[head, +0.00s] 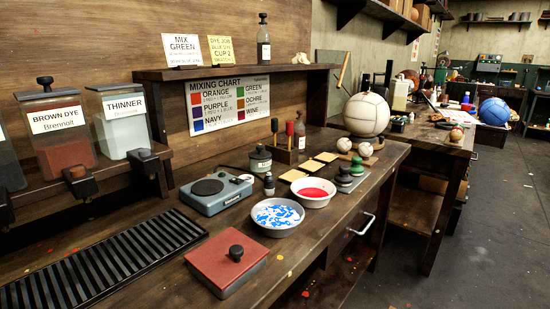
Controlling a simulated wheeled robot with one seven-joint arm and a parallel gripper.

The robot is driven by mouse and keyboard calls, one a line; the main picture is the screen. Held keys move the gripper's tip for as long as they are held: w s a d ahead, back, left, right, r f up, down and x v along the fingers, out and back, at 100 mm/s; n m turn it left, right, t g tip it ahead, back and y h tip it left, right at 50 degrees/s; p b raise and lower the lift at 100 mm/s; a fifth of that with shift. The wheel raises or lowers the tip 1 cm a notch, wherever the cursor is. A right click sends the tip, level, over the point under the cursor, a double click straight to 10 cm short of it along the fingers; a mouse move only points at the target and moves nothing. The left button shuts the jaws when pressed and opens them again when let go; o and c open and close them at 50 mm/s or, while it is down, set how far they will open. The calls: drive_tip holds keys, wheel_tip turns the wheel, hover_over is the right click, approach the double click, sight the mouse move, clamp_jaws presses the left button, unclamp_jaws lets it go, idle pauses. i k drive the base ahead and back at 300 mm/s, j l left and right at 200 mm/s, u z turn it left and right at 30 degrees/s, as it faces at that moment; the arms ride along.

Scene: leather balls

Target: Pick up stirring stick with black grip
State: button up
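A stick with a black grip (275,126), which looks like the stirring stick, stands upright in a small wooden block (284,157) on the workbench, in the head view. A second stick with a red grip (290,128) stands just to its right in the same block. The lower ends of both sticks are hidden in or behind the block. My gripper is not in view.
A bottle (299,131) stands close beside the red-grip stick. In front are a dark jar (260,160), a small dark bottle (269,186), a hotplate (214,193), a blue-and-white bowl (278,216) and a red-filled bowl (313,191). A shelf (225,71) overhangs behind.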

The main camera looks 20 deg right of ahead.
sight(274, 121)
drive_tip(key=i+l+u, duration=0.15)
drive_tip(key=i+l, duration=0.2)
drive_tip(key=i+l+u, duration=0.15)
drive_tip(key=i+l, duration=0.15)
drive_tip(key=l, duration=0.15)
drive_tip(key=i+l+u, duration=0.15)
drive_tip(key=l, duration=0.35)
drive_tip(key=i, duration=0.1)
